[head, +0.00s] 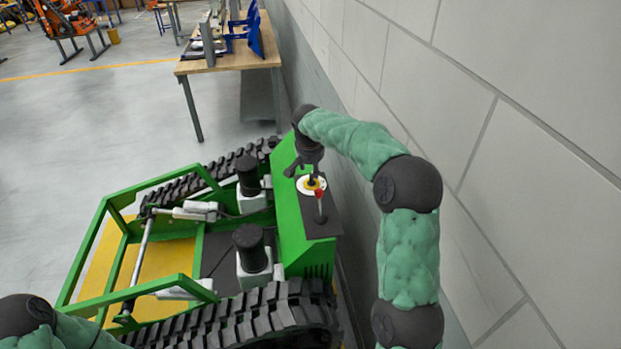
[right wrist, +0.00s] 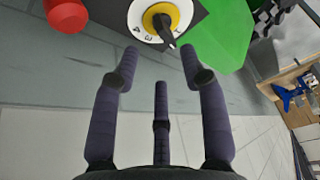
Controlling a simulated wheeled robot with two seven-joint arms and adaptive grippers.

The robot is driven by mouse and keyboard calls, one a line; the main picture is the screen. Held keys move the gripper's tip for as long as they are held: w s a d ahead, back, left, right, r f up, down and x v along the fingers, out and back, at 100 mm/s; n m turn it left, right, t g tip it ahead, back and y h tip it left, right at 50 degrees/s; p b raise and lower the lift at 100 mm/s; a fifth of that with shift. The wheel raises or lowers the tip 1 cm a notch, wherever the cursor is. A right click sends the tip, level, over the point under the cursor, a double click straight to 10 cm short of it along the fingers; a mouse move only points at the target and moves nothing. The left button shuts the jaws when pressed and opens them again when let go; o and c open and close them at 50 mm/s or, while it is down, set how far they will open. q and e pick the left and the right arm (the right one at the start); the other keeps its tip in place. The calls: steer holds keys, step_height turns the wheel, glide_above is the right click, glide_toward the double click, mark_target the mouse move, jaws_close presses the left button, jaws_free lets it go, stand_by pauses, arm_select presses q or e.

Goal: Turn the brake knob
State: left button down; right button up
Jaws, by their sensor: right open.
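The brake knob (right wrist: 162,24) is a black pointer on a yellow centre inside a white numbered dial (right wrist: 141,14). In the head view the dial (head: 303,190) sits on the dark panel on top of the green tracked carrier. My right gripper (head: 304,168) is over the panel, close to the dial and partly in front of it. In the right wrist view its fingers (right wrist: 160,62) are spread and empty, with the knob just beyond the tips; I see no contact. My left gripper is out of view; only part of my left arm shows at bottom left.
A grey block wall (head: 500,130) runs close along the right. A wooden table (head: 232,62) stands behind the carrier. Open floor lies to the left.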

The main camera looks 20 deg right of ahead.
mark_target(312, 178)
steer(key=x, duration=0.9)
steer(key=shift+f+b, duration=0.1)
steer(key=shift+b, duration=0.25)
jaws_close()
